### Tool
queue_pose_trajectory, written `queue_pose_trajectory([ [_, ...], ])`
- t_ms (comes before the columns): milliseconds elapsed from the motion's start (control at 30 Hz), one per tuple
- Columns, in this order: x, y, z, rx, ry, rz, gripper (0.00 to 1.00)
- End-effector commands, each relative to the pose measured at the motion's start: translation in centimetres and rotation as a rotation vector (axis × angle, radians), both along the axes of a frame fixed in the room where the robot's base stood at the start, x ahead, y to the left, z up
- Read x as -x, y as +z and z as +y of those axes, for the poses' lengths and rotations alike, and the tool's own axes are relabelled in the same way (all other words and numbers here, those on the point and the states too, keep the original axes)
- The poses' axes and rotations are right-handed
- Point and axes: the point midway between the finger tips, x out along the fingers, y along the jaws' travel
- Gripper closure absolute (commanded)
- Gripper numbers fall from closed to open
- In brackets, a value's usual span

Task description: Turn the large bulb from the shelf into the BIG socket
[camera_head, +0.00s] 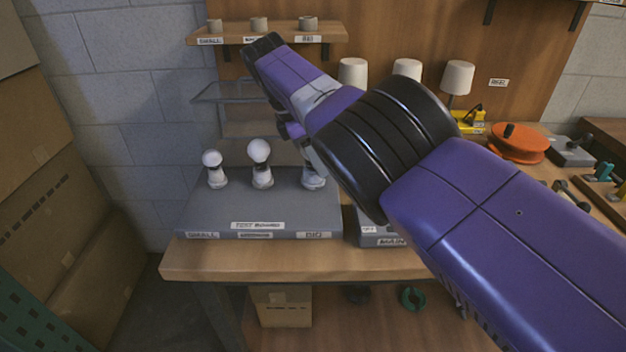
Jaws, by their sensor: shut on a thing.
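The grey test board (262,215) sits on the wooden bench with a row of three sockets, labelled SMALL at the left and BIG at the right. The BIG socket (313,183) is at the right end, partly covered from above. My gripper (314,166) is just above it, mostly hidden behind my arm, and is shut. The large bulb is hidden by my gripper and arm; I cannot tell how it sits in the socket. White bulbs stand upright in the left socket (212,160) and the middle socket (260,152).
The upper shelf (225,40) carries three small holders with no bulbs showing, the right one (308,23) over a BIG label. White lamp shades (458,78), an orange round object (518,142) and tools stand at the right. A box marked MAIN (385,238) is beside the board.

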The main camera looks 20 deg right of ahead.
Motion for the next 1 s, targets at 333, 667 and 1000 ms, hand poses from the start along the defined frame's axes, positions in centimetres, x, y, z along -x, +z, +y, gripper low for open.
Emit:
queue_pose_trajectory([
  [333,0.13,-0.07,-0.11,0.001,-0.003,0.005,0.34],
  [667,0.07,0.16,-0.02,0.000,0.006,0.005,0.34],
  [1000,-0.06,0.20,-0.01,0.000,0.022,0.004,0.34],
])
